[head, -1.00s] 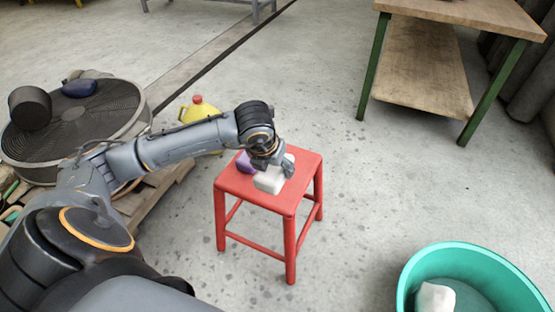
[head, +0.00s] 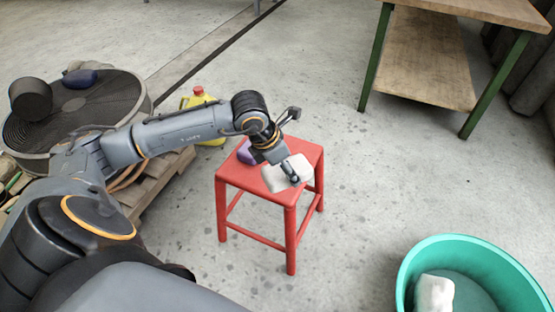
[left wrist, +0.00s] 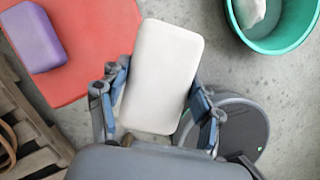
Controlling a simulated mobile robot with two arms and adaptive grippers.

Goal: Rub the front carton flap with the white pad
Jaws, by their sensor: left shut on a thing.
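A white pad (head: 280,180) is in my left gripper (head: 290,172), which is shut on it above the red stool. In the left wrist view the white pad (left wrist: 163,75) lies between the two fingers of my left gripper (left wrist: 160,95), clear of the stool top in that picture. A front carton flap does not show in either view. My right gripper is not in view.
A purple block (head: 246,153) stays on the red stool (head: 235,178). A teal tub (head: 410,265) with a white object (head: 434,295) stands at lower right. The floor right of the stool is clear.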

